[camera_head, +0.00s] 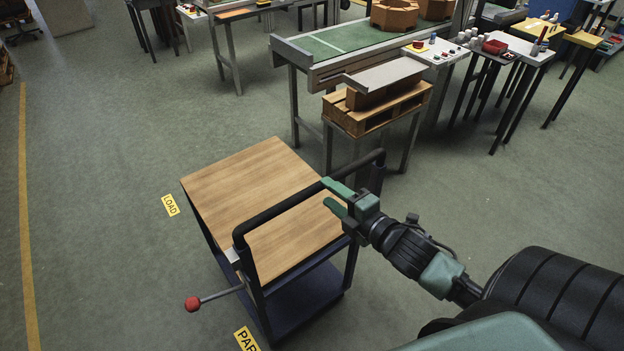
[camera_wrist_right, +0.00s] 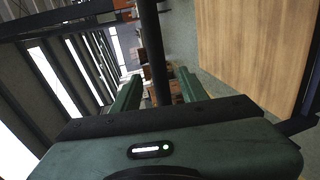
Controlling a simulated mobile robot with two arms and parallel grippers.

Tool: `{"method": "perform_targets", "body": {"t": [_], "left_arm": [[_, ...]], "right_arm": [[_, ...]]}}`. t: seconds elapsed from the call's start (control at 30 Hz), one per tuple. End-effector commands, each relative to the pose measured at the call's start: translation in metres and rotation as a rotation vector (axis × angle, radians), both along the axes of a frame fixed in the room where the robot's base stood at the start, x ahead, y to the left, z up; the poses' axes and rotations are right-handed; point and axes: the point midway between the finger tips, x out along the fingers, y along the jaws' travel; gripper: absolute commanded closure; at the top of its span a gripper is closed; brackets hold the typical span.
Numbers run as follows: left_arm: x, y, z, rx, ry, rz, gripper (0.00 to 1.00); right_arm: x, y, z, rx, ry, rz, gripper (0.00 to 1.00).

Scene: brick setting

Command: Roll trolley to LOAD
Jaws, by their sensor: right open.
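The trolley (camera_head: 235,185) has a wooden top, a dark lower shelf and a black push handle (camera_head: 280,207). A lever with a red knob (camera_head: 192,304) sticks out at its left. The yellow LOAD label (camera_head: 170,205) lies on the floor left of the trolley. Another yellow label reading "PAR" (camera_head: 247,340) is cut off at the bottom edge. My right gripper (camera_head: 329,194) is open at the right part of the handle. In the right wrist view the handle bar (camera_wrist_right: 154,55) runs between its two spread fingers; contact cannot be told. My left gripper is not in view.
A workbench with a green top (camera_head: 330,40) stands behind the trolley. A small stand (camera_head: 372,127) with a pallet and a box is close behind its right side. More tables (camera_head: 512,50) stand at the back right.

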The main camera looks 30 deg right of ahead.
Motion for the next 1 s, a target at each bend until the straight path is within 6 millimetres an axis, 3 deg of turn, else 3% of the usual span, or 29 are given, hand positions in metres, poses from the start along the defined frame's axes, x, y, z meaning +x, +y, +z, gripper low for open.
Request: {"method": "perform_targets", "body": {"t": [0.5,0.93,1.0], "left_arm": [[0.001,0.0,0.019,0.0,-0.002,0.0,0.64],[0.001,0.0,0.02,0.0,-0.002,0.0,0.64],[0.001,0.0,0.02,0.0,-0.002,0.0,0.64]], "right_arm": [[0.064,0.005,-0.011,0.002,-0.002,0.001,0.57],[0.075,0.007,-0.015,0.0,-0.001,0.002,0.57],[0.075,0.007,-0.015,0.001,-0.001,0.002,0.73]]}}
